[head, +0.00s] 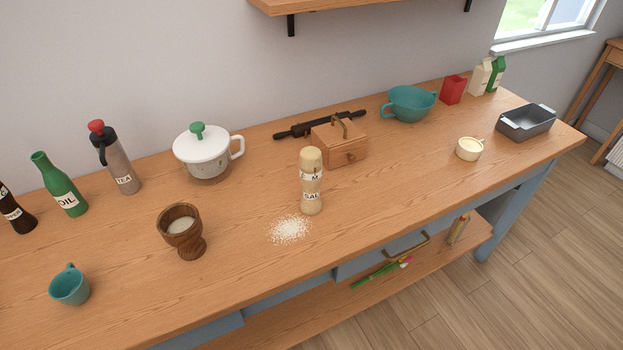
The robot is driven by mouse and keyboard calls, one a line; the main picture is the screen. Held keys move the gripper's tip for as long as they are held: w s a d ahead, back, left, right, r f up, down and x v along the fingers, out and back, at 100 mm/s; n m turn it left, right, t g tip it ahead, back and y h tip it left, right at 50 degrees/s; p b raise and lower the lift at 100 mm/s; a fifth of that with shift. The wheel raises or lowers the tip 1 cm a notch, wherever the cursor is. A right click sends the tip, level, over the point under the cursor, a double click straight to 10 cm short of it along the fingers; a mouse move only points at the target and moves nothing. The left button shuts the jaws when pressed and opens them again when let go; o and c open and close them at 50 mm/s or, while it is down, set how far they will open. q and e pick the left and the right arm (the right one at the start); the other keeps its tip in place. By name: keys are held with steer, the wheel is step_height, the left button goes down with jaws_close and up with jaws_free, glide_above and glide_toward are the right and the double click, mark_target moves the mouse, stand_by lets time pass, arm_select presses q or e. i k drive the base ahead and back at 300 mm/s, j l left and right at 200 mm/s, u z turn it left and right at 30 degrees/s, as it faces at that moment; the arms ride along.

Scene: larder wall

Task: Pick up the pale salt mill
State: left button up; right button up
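The pale salt mill (312,187) stands upright on the wooden counter (385,215), near the middle of the head view. It is light wood with a white label reading SAL. A small heap of white grains (289,229) lies on the counter just to its left and nearer the front edge. Neither of my grippers shows in the head view, and nothing is holding the mill.
A wooden box (340,142) stands close behind the mill to the right, with a dark rolling pin (300,131) behind it. A wooden goblet (182,230) is to the left. A lidded white pot (208,152) stands behind left. Counter to the mill's right is clear up to a cream cup (468,149).

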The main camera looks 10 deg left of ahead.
mark_target(310, 204)
steer(key=k+j+u, duration=0.2)
steer(key=j, duration=0.35)
steer(key=k+j+u, duration=0.1)
steer(key=j+u, duration=0.15)
steer(key=j, duration=0.25)
steer(key=j+u, duration=0.2)
steer(key=j, duration=0.4)
steer(key=k, duration=0.05)
